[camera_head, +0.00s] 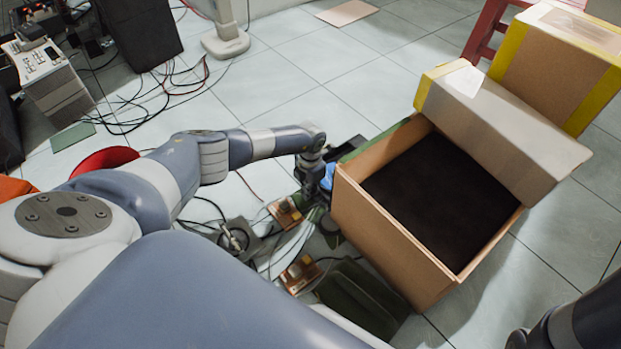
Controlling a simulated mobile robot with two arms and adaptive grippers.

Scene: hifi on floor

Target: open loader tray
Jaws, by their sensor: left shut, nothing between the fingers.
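I cannot pick out a loader tray. A grey device with buttons (42,62) stands on the floor at the far left. My left arm reaches across from the left, and my left gripper (322,184) points down beside the left wall of an open cardboard box (385,240). The gripper is small and partly lost among dark and blue parts there. It is shut, with nothing seen in it. What lies just behind it is hard to make out. Only a dark part of my right arm shows at the bottom right corner; its gripper is out of view.
A closed carton with yellow edges (545,75) stands behind the open box. Loose cables (150,105) and small boards with orange-brown parts (298,272) lie on the tiles. A black speaker-like box (143,32) stands at top left.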

